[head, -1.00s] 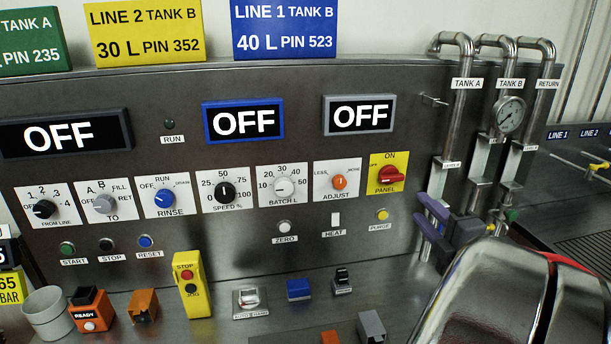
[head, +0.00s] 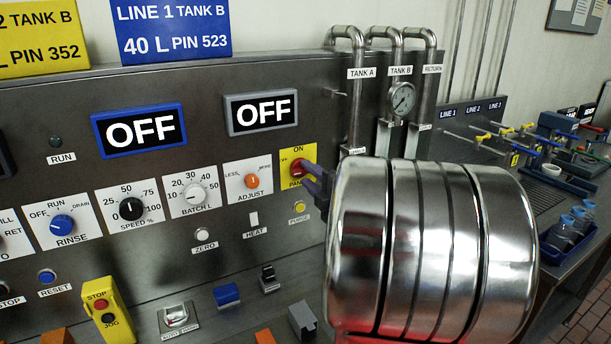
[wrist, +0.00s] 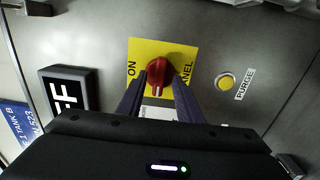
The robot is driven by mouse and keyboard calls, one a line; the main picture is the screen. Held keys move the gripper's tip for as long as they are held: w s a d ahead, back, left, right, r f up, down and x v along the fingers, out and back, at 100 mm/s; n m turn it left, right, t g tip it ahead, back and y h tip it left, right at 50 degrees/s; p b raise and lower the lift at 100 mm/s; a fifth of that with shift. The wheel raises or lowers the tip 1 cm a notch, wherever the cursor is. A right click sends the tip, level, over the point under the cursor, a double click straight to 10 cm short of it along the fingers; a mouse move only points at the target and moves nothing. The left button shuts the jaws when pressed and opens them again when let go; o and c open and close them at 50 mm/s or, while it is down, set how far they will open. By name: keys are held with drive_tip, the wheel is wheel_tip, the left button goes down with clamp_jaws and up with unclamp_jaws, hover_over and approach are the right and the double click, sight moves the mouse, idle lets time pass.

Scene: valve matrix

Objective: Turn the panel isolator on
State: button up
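The panel isolator is a red knob (head: 298,169) on a yellow plate (head: 308,152) marked ON and PANEL. It also shows in the wrist view as a red knob (wrist: 158,70), its white mark pointing down in the picture, toward the plate's OFF side. My gripper (head: 308,177) is at the knob in the head view. In the wrist view my gripper (wrist: 160,84) has its two dark fingers apart, one on each side of the knob. I cannot tell whether they touch it. The OFF label is mostly hidden.
A yellow purge button (head: 300,207) sits just below the isolator, and the orange adjust knob (head: 252,181) is to its left. Displays (head: 261,113) read OFF. Pipes with a gauge (head: 402,98) rise at the right. A small grey block (head: 303,320) stands on the ledge below.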

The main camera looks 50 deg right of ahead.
drive_tip(key=shift+w+d, duration=0.1)
drive_tip(key=shift+w, duration=0.25)
drive_tip(key=shift+c, duration=0.2)
